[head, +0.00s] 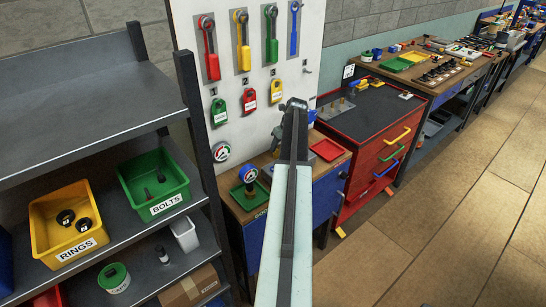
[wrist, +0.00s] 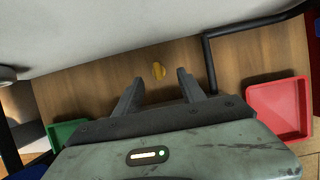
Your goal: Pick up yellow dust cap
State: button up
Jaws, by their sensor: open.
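My gripper (wrist: 160,78) is open and empty. In the head view my gripper (head: 294,106) is in front of the white tool panel, above the small bench, and I cannot make out the cap there; my arm covers part of the bench.
A red tray (wrist: 279,108) is right of my gripper and a green tray (wrist: 66,133) is left. In the head view, a gauge on a stand (head: 248,176) and a red tool cabinet (head: 378,150) flank the arm.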

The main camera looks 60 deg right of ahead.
aim_at(277, 150)
jog(key=b+x, duration=0.5)
jog(key=shift+s+a+f, duration=0.1)
jog(key=shift+a+f, duration=0.05)
jog(key=shift+f, duration=0.05)
jog(key=shift+r, duration=0.15)
jog(key=shift+c, duration=0.3)
grip_shut()
jog(key=shift+s+r, duration=0.1)
jog(key=shift+s+a+r+p, duration=0.1)
jog(key=shift+r+p, duration=0.2)
jog(key=shift+p, duration=0.3)
notch_tip(277, 150, up, 12)
jog(key=p, duration=1.2)
jog(key=s+a, duration=0.3)
jog(key=s, duration=0.6)
jog(key=s+a+f+b, duration=0.1)
jog(key=s+a, duration=0.2)
jog(key=s, duration=0.6)
jog(key=shift+s+f, duration=0.25)
jog(key=shift+s, duration=0.15)
